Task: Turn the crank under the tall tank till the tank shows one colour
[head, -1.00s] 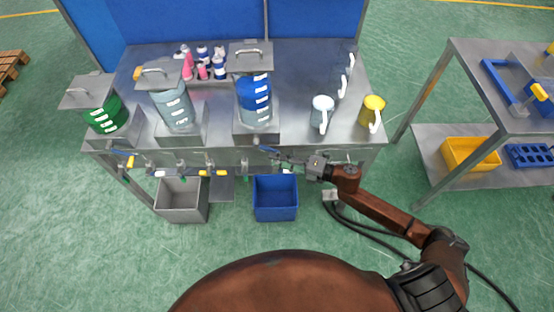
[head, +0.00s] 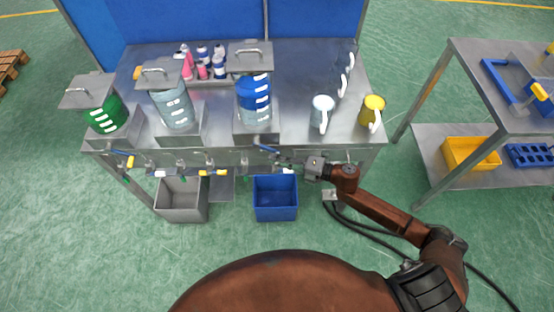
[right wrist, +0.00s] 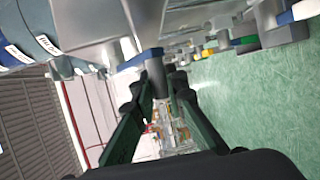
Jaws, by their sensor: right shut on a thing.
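The tall tank (head: 254,98) stands at the right of the row of tanks on the bench, with a grey lid. It shows blue in its upper part and pale grey near its bottom. The crank (head: 267,149) has a blue arm and sits under it at the bench's front edge. In the right wrist view the crank's blue arm (right wrist: 141,59) ends in a dark grip between my fingers. My right gripper (head: 283,159) is shut on the crank; it also shows in the right wrist view (right wrist: 157,86). My left gripper is not in view.
A green tank (head: 105,114) and a pale tank (head: 174,106) stand to the left. A white mug (head: 321,112) and a yellow mug (head: 373,111) stand to the right. A blue bin (head: 275,214) and a grey bin (head: 182,212) are on the floor below.

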